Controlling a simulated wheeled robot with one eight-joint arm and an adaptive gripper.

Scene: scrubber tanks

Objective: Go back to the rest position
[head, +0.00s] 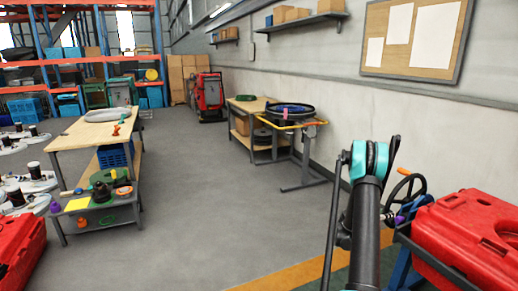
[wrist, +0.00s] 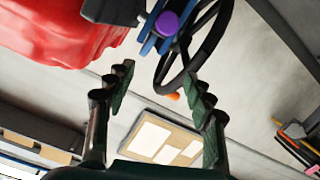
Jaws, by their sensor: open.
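My gripper (wrist: 160,100) is open in the wrist view, with its two fingers apart and nothing between them. The wrist view is tilted, with the wall and board showing beyond the fingers. In the head view my arm rises at the lower right, and the gripper itself is mostly hidden behind the arm. A black handwheel (head: 405,192) stands just right of my arm; it also shows in the wrist view (wrist: 193,50), beyond the fingertips. A purple knob (wrist: 166,23) is near the wheel on a blue bracket.
A red tank (head: 470,230) stands close at the right. A wooden workbench (head: 85,133) with tools is at the left, and a second bench (head: 250,105) is along the wall. A cork board (head: 415,40) hangs on the wall. The grey floor (head: 200,190) between the benches is clear.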

